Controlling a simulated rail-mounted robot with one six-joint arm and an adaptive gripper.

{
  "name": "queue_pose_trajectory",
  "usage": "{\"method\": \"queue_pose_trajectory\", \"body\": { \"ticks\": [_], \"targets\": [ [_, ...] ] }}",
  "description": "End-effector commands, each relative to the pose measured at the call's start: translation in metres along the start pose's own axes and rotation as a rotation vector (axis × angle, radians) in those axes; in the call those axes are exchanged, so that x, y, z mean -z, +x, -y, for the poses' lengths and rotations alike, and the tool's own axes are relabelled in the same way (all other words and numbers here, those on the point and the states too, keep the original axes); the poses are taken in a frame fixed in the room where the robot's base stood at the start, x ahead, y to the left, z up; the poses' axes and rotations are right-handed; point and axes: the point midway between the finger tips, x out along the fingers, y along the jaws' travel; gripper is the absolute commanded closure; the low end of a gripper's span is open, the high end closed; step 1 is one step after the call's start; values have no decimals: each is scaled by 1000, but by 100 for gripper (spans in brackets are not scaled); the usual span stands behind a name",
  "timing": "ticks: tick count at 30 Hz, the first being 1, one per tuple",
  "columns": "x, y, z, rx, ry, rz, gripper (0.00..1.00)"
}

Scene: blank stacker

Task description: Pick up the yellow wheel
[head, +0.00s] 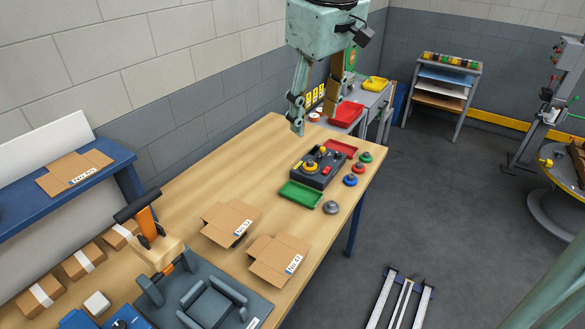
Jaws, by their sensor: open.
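My gripper (316,120) hangs over the far part of the wooden table, with its two fingers spread apart and nothing between them. Below it on the table is a dark box (325,180). A round yellow part (311,166), which may be the yellow wheel, shows on its left side. A smaller yellow part is near the box's far edge. The fingers are above and apart from the box. Several small coloured wheels on a far shelf (449,62) are too small to make out clearly.
A green tray (300,194), a red tray (342,148) and red, blue and grey knobs (351,180) surround the box closely. Two open cartons (277,259) lie nearer. A grey fixture (207,302) stands at the front. The table (215,175) is clear left of the box.

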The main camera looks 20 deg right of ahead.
Motion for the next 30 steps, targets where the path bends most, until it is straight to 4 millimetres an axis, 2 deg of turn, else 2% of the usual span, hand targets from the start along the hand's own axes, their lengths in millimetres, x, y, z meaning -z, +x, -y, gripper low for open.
{"method": "queue_pose_trajectory", "body": {
  "ticks": [17,30],
  "targets": [
    [70,45,-59,22,-127,46,51],
    [114,92,-102,43,-225,76,51]
  ]
}}
